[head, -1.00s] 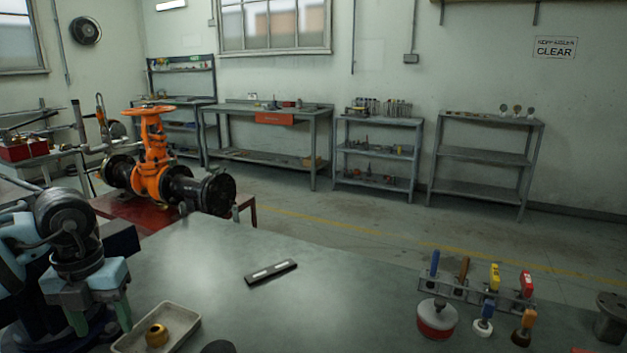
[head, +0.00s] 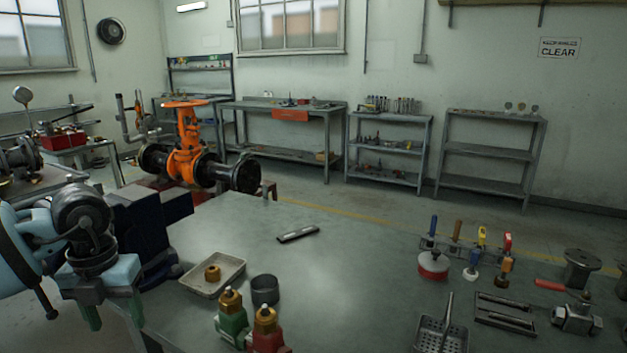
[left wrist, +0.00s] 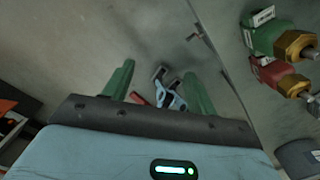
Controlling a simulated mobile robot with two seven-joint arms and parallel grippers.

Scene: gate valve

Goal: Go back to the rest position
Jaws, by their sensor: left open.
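My left gripper (head: 114,314) is at the lower left of the head view, pointing down, with its two green fingers apart and nothing between them. It hangs just left of the grey workbench (head: 345,290). In the left wrist view my left gripper (left wrist: 160,78) has its fingers spread over floor, with small blue and red items, unclear, seen far below between them. The orange gate valve (head: 184,160) with black flanged pipe stands on a red stand beyond the bench, well away from the gripper. My right gripper is not in view.
On the bench are a tray (head: 236,268) with a brass part, a dark ring (head: 265,289), green (head: 231,322) and red (head: 266,330) brass-topped fittings, and a tool rack (head: 465,248). A dark blue vise-like block (head: 150,235) stands close beside my left gripper.

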